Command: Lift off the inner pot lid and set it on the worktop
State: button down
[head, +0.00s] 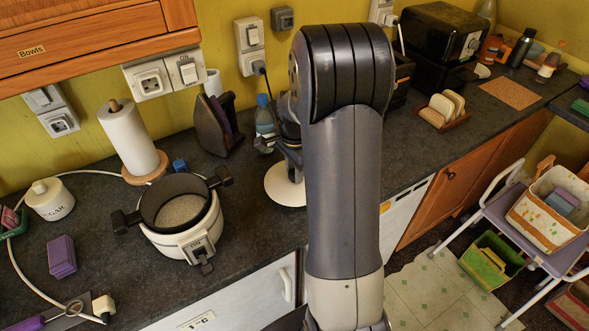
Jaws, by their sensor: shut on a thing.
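The pot (178,238) is a white cooker with a dark rim and black side handles, standing open on the worktop (240,236) at the left. Pale grainy contents (180,211) show inside it. The inner pot lid (284,190) is a pale round disc to the right of the pot, clear of it, partly hidden behind my arm. My gripper (293,172) is above the lid, shut on it; its fingertips are dark and mostly hidden. I cannot tell whether the lid touches the worktop or hangs just above it.
A paper towel roll (129,140), a sugar jar (50,200) and a purple box (62,257) stand around the pot. Bare worktop lies between pot and lid.

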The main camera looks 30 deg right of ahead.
aim_at(294, 183)
jog(key=shift+f+b, duration=1.85)
jog(key=shift+f, duration=0.6)
jog(key=shift+f+b, duration=0.55)
dwell(0.4)
jog(key=c, duration=1)
grip_release()
jog(key=shift+r, duration=0.2)
jog(key=shift+r+p, duration=2.9)
jog(key=shift+r, duration=0.9)
notch_tip(294, 183, up, 11)
jog(key=shift+f+b, duration=0.1)
jog(key=shift+b, duration=0.85)
